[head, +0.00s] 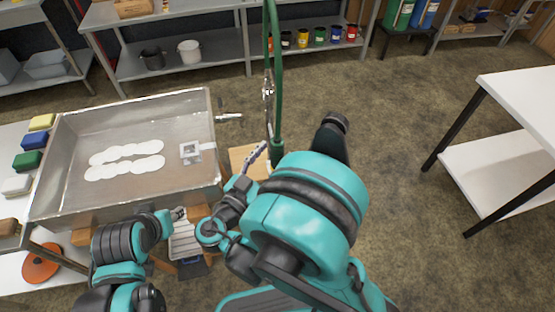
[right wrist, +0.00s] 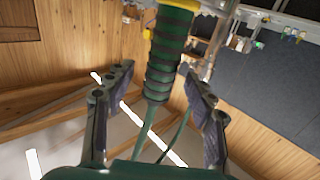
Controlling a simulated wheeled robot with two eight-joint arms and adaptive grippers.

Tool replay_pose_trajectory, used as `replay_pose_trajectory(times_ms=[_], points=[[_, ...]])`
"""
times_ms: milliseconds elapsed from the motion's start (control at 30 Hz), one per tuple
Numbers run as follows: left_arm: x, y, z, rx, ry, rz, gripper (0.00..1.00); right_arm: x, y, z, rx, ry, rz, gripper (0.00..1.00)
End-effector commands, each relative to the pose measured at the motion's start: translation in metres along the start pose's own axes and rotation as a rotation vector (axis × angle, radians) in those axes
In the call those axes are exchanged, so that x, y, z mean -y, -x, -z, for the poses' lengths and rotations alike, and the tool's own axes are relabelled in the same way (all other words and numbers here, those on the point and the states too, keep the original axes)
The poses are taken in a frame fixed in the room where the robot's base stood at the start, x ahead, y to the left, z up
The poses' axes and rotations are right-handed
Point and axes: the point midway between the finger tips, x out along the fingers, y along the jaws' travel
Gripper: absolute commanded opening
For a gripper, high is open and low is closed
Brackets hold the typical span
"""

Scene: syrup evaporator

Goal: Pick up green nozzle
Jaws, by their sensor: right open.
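The green nozzle (head: 277,147) hangs upright at the lower end of a green hose, right of the metal evaporator pan in the head view. In the right wrist view, its ribbed dark green grip (right wrist: 168,55) has a yellow collar at the top edge. My right gripper (right wrist: 157,75) is open, with one finger on each side of the grip; I cannot tell whether either touches it. In the head view my right arm hides the nozzle's lower end. My left gripper (head: 178,214) is near the pan's front edge, small, its opening unclear.
The pan (head: 75,190) holds white round patches and a small square frame (head: 190,151). Coloured blocks (head: 28,160) line its left side. Shelves (head: 190,65) with buckets and cans stand behind. A white table (head: 520,95) is at the right, with open floor between.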

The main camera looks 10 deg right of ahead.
Motion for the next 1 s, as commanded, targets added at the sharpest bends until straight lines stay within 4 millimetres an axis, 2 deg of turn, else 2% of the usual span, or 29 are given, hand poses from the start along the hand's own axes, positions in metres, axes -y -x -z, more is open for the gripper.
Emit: replay_pose_trajectory(times_ms=[33, 167, 433, 633, 1000], points=[[0.000, -0.005, -0.003, 0.000, 0.000, 0.000, 0.40, 0.000, -0.009, -0.004, 0.000, 0.000, -0.005, 0.55], [0.000, -0.006, -0.004, 0.000, 0.000, 0.000, 0.40, 0.000, -0.023, -0.002, 0.001, 0.001, -0.003, 0.55], [0.000, -0.006, -0.004, 0.000, 0.000, 0.000, 0.40, 0.001, -0.026, -0.001, 0.001, 0.001, 0.000, 0.55], [0.000, -0.006, -0.004, 0.000, 0.000, 0.000, 0.40, 0.001, -0.026, -0.001, 0.001, 0.001, 0.000, 0.02], [0.000, -0.003, -0.002, 0.000, 0.000, 0.000, 0.40, 0.001, -0.026, 0.005, 0.000, 0.001, 0.000, 0.00]])
